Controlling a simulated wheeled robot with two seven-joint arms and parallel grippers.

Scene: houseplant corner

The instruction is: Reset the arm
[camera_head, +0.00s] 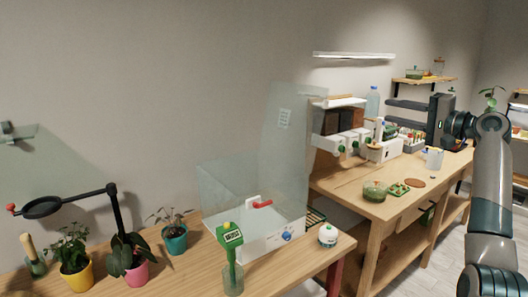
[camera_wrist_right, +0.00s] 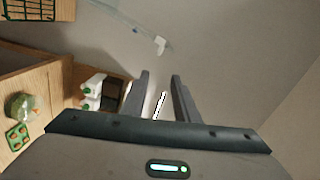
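My right arm comes in from the right in the head view. Its dark gripper (camera_head: 389,112) is raised above the right workbench and points left, with its two fingers apart. In the right wrist view the two grey fingers (camera_wrist_right: 160,75) are spread with nothing between them. My left gripper does not show in either view.
The workbench (camera_head: 352,181) below my right gripper bears a round green jar (camera_head: 374,191), a white cup (camera_head: 433,158) and white equipment (camera_head: 347,141). The left table (camera_head: 191,276) bears potted plants, a magnifier lamp (camera_head: 115,205) and a clear enclosure (camera_head: 222,190). A wall shelf (camera_head: 424,81) hangs behind.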

